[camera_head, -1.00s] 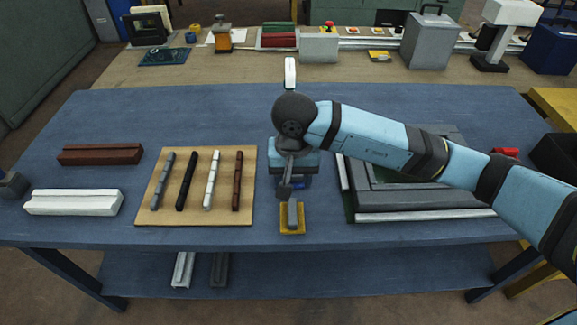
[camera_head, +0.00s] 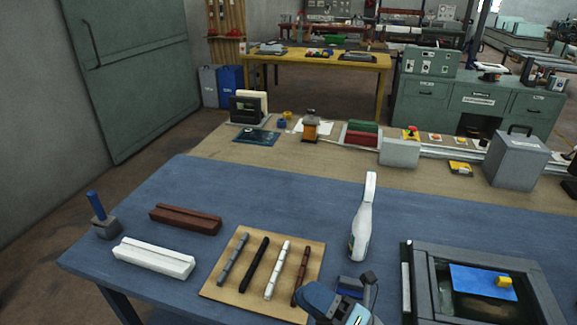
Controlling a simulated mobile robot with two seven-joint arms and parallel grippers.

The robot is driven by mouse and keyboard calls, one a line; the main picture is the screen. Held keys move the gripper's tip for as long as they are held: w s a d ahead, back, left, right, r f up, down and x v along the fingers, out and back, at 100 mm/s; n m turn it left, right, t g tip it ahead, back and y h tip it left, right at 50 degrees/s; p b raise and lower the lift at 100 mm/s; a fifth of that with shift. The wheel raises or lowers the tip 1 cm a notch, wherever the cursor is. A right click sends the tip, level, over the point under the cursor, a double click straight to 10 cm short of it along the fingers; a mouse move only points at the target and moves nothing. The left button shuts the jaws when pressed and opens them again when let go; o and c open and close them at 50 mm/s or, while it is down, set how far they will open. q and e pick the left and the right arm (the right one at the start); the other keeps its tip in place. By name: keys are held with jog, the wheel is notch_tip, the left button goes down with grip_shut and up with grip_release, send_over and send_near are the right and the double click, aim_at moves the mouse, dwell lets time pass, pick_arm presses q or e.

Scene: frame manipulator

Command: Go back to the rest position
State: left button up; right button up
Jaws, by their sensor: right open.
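My right gripper (camera_head: 345,308) is at the bottom edge of the head view, partly cut off. It is open, just right of the wooden board and over the front of the blue table (camera_head: 140,235); its fingers are hard to make out. My left gripper is out of view. A dark grey frame (camera_head: 420,290) lies at the right of the table, with a blue sheet (camera_head: 480,283) and a yellow block (camera_head: 504,282) inside its outline.
A wooden board (camera_head: 215,288) holds several thin strips. Brown (camera_head: 186,219) and white (camera_head: 153,258) profiles lie left of it. A white bottle (camera_head: 362,225) stands between board and frame. A blue-handled tool (camera_head: 101,216) stands at the left corner.

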jog(key=s+d+f+m+t+h+p, duration=0.1)
jog(key=d+f+m+t+h, duration=0.2)
jog(key=d+f+m+h, duration=0.55)
jog(key=s+d+f+m+t+h+p, duration=0.1)
jog(key=d+f+m+t+h+p, duration=0.15)
jog(key=m+h, duration=0.75)
jog(key=s+d+f+m+g+y, duration=0.1)
jog(key=s+d+f+m+g, duration=0.3)
jog(key=s+f+m, duration=0.5)
notch_tip(320, 180, down, 2)
jog(key=m+g, duration=0.1)
jog(key=m, duration=0.2)
jog(key=shift+d, duration=0.35)
